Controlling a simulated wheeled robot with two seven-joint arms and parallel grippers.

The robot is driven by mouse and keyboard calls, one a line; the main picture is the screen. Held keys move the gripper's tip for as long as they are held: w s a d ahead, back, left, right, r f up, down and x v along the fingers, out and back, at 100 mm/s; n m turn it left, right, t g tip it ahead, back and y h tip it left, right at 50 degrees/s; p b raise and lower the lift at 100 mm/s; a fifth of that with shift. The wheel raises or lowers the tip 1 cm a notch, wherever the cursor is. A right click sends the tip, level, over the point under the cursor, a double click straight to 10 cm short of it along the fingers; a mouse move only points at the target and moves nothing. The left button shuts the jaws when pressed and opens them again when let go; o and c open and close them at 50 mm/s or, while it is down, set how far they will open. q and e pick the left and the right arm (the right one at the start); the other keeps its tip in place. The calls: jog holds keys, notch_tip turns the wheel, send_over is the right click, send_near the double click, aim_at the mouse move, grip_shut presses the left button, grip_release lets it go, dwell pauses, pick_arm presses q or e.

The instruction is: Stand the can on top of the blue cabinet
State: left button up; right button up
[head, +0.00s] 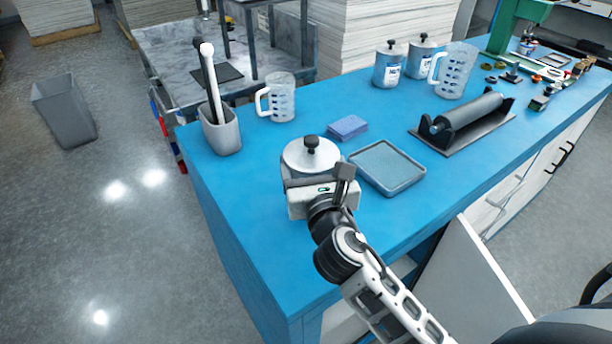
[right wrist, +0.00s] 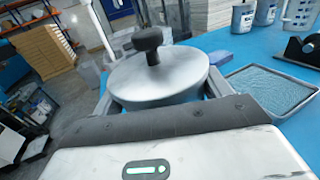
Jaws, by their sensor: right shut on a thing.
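The can (head: 308,156) is a silver cylinder with a pale round lid and a black knob. It also shows in the right wrist view (right wrist: 155,82). My right gripper (head: 312,180) is shut around the can's sides, one finger on each side. The can is upright, over the bare left part of the blue cabinet's top (head: 262,215). The gripper hides the can's base, so I cannot tell whether it touches the top. My left gripper is not in view.
A grey tray (head: 418,184) stands right of the can, with a blue sponge (head: 348,126) behind. A grey holder (head: 221,140), a jug (head: 281,103), a roller on a stand (head: 470,112) and two similar cans (head: 388,72) stand farther off. A cabinet door (head: 465,285) hangs open.

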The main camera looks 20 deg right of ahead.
jog(key=f+b, duration=0.1)
jog(key=b, duration=0.1)
jog(key=f+b, duration=0.1)
jog(key=f, duration=0.1)
jog(key=shift+w+f+b, duration=0.15)
jog(key=shift+w+b, duration=0.25)
jog(key=shift+f+b, duration=0.2)
jog(key=shift+b, duration=0.2)
jog(key=shift+r, duration=0.15)
jog(key=shift+s, duration=0.1)
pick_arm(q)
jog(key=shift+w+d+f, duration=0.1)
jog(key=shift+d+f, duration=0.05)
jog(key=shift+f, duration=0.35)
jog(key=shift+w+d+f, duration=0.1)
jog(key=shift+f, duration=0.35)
pick_arm(e)
jog(key=o, duration=2)
jog(key=shift+f, duration=0.3)
jog(key=shift+c, duration=0.2)
